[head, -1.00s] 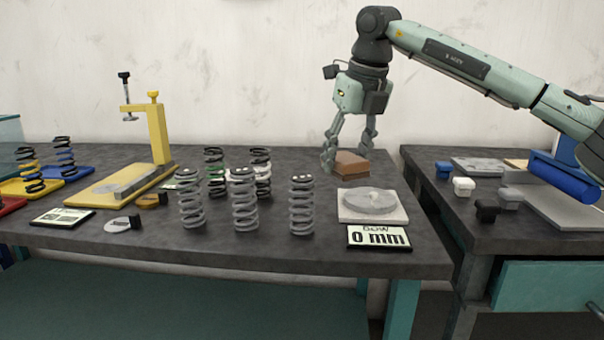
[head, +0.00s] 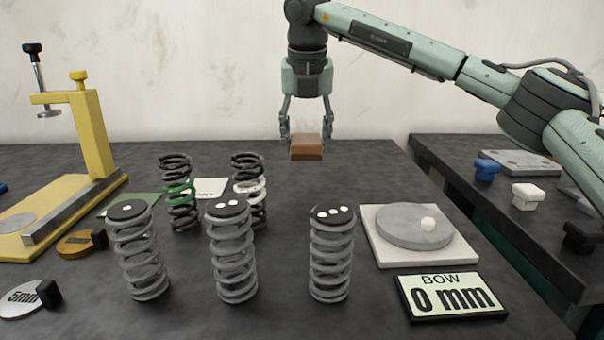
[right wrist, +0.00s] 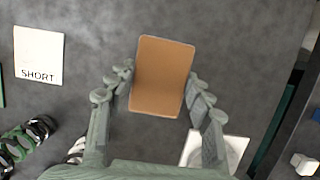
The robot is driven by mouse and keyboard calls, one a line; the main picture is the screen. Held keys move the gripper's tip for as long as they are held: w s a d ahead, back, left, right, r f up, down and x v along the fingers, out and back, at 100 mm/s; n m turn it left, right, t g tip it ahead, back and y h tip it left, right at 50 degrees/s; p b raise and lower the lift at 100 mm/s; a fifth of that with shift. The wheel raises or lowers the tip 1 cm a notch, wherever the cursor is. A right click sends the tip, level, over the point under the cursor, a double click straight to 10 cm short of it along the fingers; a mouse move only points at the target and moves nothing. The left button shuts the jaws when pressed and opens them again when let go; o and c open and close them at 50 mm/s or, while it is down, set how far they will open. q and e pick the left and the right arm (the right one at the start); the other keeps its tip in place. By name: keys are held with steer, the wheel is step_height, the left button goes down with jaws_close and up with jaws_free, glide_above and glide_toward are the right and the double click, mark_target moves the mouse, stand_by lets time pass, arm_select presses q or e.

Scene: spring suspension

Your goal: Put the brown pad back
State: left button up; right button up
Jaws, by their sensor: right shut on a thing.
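The brown pad (head: 307,147) is a flat brown block near the back of the dark table in the head view. In the right wrist view the brown pad (right wrist: 162,75) fills the gap between my fingers. My right gripper (head: 306,135) points straight down and is shut on the pad by its two sides. In the wrist view my right gripper (right wrist: 160,88) has one finger along each long edge. Whether the pad's underside touches the table is hard to tell. My left gripper is not in view.
Several coil springs (head: 232,255) stand in front. A white plate with a grey disc (head: 415,225) and a "BOW 0 mm" display (head: 450,296) are at right. A yellow press (head: 95,135) stands left. A "SHORT" card (right wrist: 38,55) lies flat. The back middle is largely clear.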

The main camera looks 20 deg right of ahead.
mark_target(306, 184)
steer(key=shift+f, duration=3.35)
steer(key=o, duration=1)
steer(key=shift+f, duration=0.1)
steer(key=shift+o, duration=0.2)
steer(key=v, duration=1.2)
steer(key=shift+s, duration=0.1)
